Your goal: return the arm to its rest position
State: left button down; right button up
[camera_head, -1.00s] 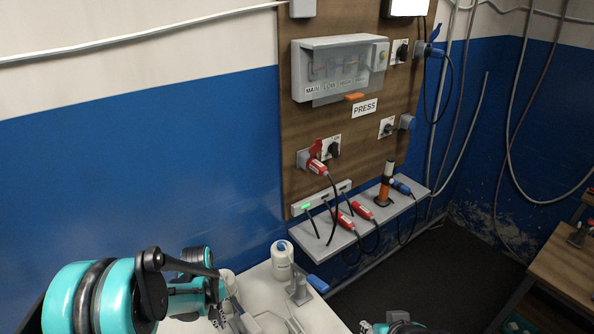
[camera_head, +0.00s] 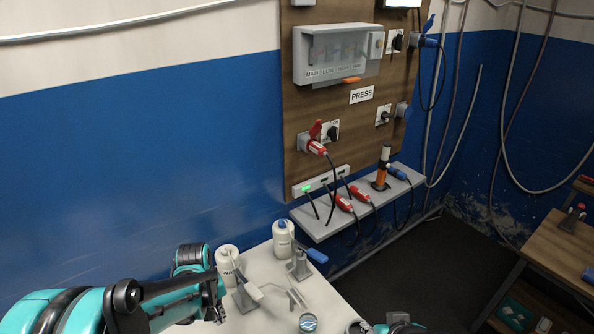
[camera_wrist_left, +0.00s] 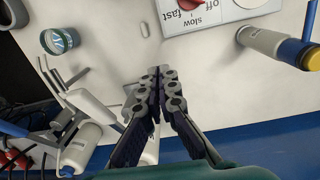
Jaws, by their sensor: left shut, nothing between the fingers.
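My left arm comes in from the lower left of the head view. Its gripper (camera_head: 217,312) hangs over the near left part of the white table (camera_head: 262,254), left of the tools there. In the left wrist view the two dark, jointed fingers of this gripper (camera_wrist_left: 160,78) lie together, shut with nothing between them, above the white table top. A white bottle (camera_head: 228,266) stands just behind the gripper in the head view. My right gripper cannot be made out.
A second white bottle (camera_head: 283,239) and a blue-handled stand (camera_head: 300,265) are on the table. A small round jar (camera_head: 308,322) is near its front. A wall panel (camera_head: 290,110) carries switches and red plugs above a grey shelf (camera_head: 325,228). A dial device (camera_wrist_left: 205,12) shows in the wrist view.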

pick_arm(q)
jog(key=s+d+f+m+t+b, duration=0.2)
jog(key=s+b, duration=0.3)
jog(key=b, duration=0.5)
jog(key=s+d+f+m+t+b, duration=0.1)
jog(key=s+f+m+t+b, duration=0.3)
jog(key=b, duration=0.6)
jog(key=shift+s+d+t+y, duration=0.35)
jog(key=shift+s+t, duration=0.25)
jog(key=shift+s, duration=0.4)
jog(key=shift+f, duration=0.1)
